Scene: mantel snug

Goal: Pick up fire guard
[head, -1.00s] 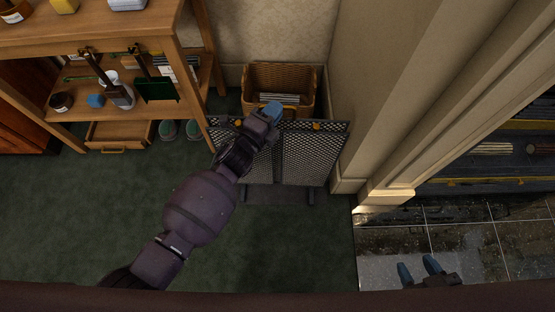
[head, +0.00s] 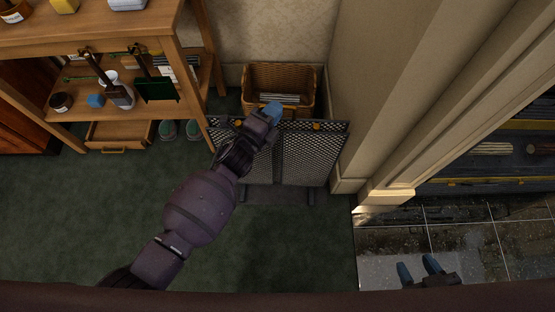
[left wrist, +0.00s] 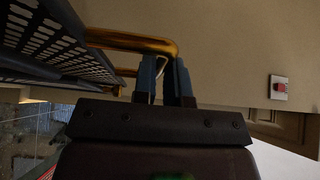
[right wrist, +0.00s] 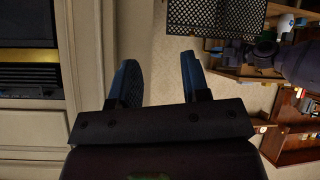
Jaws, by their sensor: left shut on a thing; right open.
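The fire guard (head: 305,160) is a black mesh screen with folding panels and small feet, upright on the green carpet beside the wall pillar. It also shows at the upper left of the left wrist view (left wrist: 50,45) and at the top of the right wrist view (right wrist: 215,15). My left gripper (head: 273,108) is at its top edge, shut on a brass handle (left wrist: 130,40) of the guard. A second brass handle (head: 317,126) is free. My right gripper (head: 418,268) is open and empty above the dark tiled hearth, away from the guard.
A wicker basket (head: 248,82) with papers stands close behind the guard. A wooden shelf unit (head: 190,60) with tools, jars and an open drawer is at the left. The pillar (head: 370,100) and fireplace are at the right. The carpet (head: 80,220) in front is clear.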

